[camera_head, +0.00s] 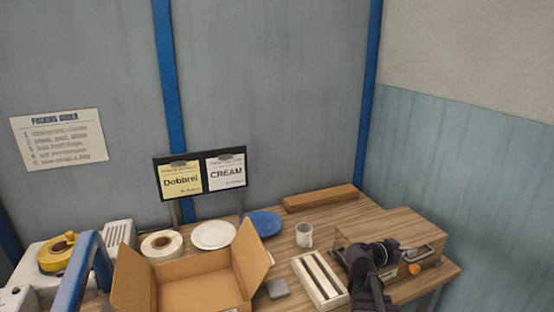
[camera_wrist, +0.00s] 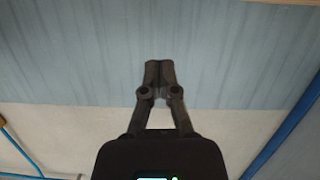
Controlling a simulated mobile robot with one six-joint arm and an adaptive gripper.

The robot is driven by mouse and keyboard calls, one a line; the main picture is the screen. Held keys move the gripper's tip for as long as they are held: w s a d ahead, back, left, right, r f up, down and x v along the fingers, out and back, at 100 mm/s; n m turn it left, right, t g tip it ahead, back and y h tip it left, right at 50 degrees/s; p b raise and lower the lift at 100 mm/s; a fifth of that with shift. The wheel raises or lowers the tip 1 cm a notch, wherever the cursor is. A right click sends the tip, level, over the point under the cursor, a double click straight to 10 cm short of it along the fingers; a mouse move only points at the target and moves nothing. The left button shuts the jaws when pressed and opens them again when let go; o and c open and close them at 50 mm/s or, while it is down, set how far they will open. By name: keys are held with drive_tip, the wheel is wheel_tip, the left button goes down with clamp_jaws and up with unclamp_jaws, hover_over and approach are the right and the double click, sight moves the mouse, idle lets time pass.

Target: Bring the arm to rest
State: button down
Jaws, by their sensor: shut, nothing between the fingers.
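My gripper (camera_wrist: 159,72) is shut and empty in the wrist view, its two dark fingertips together. Behind it there is only the wall, with no object near the fingers. In the head view my dark arm rises at the lower right, in front of the wooden box; I cannot make out the fingertips there. A white plate (camera_head: 213,235) and a blue plate (camera_head: 263,223) lie on the wooden table (camera_head: 290,240), left of the arm and apart from it.
An open cardboard box (camera_head: 200,286) stands at the front. A slotted pale tray (camera_head: 320,279), a mug (camera_head: 304,235) and a wooden box (camera_head: 390,237) are near my arm. A wooden bar (camera_head: 320,198) lies at the back. A tape roll (camera_head: 162,244) and sign stand (camera_head: 200,174) are further left.

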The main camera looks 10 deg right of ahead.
drive_tip(key=s+a+f+n+g+y, duration=0.1)
drive_tip(key=a+f+n+y, duration=0.2)
drive_tip(key=a, duration=0.4)
drive_tip(key=s+a+f+n+y, duration=0.2)
drive_tip(key=a+f+n+y, duration=0.1)
drive_tip(key=a, duration=0.4)
drive_tip(key=s+a+f+n+g+y, duration=0.1)
drive_tip(key=a+f+n+y, duration=0.3)
drive_tip(key=a+f+y, duration=0.1)
drive_tip(key=shift+s+a+f+g, duration=0.15)
drive_tip(key=shift+a+f+g, duration=0.15)
drive_tip(key=shift+a+f, duration=0.65)
drive_tip(key=a+n+y, duration=0.1)
drive_tip(key=a, duration=0.1)
drive_tip(key=s+a+n+y, duration=0.1)
drive_tip(key=a, duration=0.2)
drive_tip(key=s+a+f+n+g+y, duration=0.1)
drive_tip(key=a+n, duration=0.1)
drive_tip(key=shift+s+a+y, duration=0.2)
drive_tip(key=shift+a+y, duration=0.1)
drive_tip(key=shift+a, duration=0.05)
